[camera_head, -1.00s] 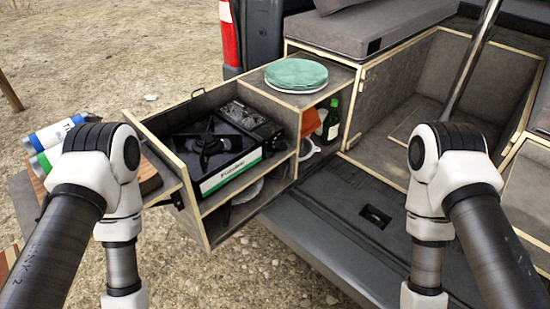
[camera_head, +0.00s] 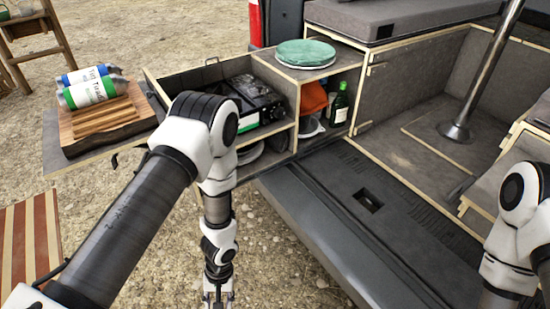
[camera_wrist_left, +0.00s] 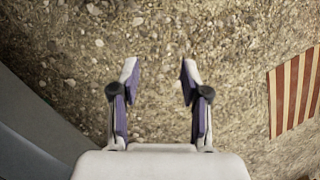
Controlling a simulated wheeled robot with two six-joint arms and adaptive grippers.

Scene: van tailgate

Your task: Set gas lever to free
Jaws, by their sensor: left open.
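The gas stove (camera_head: 256,98) sits in the pulled-out kitchen box (camera_head: 163,86) at the van's rear. My left arm covers much of it, and I cannot make out the gas lever. My left gripper (camera_wrist_left: 159,70) is open and empty, pointing down over gravel, in the left wrist view. In the head view it hangs at the bottom edge, in front of and below the box, apart from the stove. My right arm shows at the right edge of the head view, but its gripper is out of the picture.
Two cylinders (camera_head: 92,90) lie on a wooden board (camera_head: 110,128) left of the box. A green-topped plate stack (camera_head: 306,53) stands on the cabinet. A bottle (camera_head: 339,106) stands below. A striped surface (camera_head: 30,240) is at left; the bumper (camera_head: 330,235) is at right.

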